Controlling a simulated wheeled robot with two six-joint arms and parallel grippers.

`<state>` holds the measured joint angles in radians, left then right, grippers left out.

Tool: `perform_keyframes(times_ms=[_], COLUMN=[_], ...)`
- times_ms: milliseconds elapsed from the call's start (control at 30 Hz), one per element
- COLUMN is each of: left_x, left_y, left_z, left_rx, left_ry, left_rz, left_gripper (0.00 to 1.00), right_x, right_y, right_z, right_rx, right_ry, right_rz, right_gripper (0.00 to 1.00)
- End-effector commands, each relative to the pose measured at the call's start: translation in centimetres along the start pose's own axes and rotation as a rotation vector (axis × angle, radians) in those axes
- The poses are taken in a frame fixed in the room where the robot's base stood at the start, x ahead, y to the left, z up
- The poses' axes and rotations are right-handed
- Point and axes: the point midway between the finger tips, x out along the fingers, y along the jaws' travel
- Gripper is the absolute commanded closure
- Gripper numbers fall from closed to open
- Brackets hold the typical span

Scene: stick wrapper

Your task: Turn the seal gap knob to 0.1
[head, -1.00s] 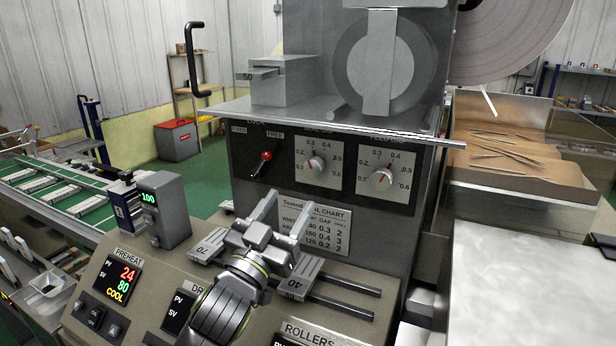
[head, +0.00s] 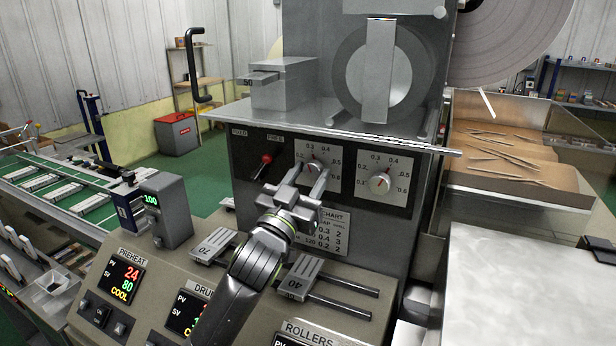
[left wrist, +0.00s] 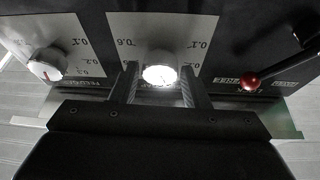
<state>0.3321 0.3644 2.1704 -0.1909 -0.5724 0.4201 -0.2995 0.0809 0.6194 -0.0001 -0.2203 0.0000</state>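The seal gap knob (head: 313,168) is a round silver knob on the white left-hand dial plate of the dark panel. Its red pointer looks to be near 0.3, but the gripper partly hides the dial. My left gripper (head: 308,178) is in front of this knob, its fingers open on either side. In the left wrist view, the knob (left wrist: 160,75) shows brightly lit between the two fingertips (left wrist: 158,88). I cannot tell whether the fingers touch it. My right gripper is not in view.
A second dial knob (head: 380,183) is to the right. A red-tipped lever (head: 265,160) is close on the left. A metal shelf (head: 340,125) juts out above the dials. Sliders (head: 300,278) and the sloping control panel lie below.

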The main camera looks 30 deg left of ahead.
Motion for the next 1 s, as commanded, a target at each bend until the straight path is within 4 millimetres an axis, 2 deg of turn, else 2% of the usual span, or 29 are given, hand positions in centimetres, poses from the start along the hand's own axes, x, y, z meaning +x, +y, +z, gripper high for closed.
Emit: perform_keyframes(times_ms=[33,200,233,567,1000], left_x=[-0.01,-0.02,-0.02,0.00,0.05], left_y=[0.00,0.00,0.00,0.05,0.25], left_z=[0.00,0.00,0.00,-0.02,-0.06], left_rx=[0.000,0.000,0.000,-0.051,-0.368], left_ry=[0.000,0.000,0.000,0.002,0.010], left_rz=[0.000,0.000,0.000,-0.021,-0.152], left_gripper=[0.65,0.87,0.89,0.89,0.89], right_x=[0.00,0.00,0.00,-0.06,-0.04], right_y=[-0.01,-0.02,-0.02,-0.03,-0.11], right_z=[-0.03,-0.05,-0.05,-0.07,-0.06], right_rx=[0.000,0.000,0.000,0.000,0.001], right_ry=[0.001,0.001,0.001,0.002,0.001], right_rz=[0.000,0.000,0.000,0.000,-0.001], right_gripper=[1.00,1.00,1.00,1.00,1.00])
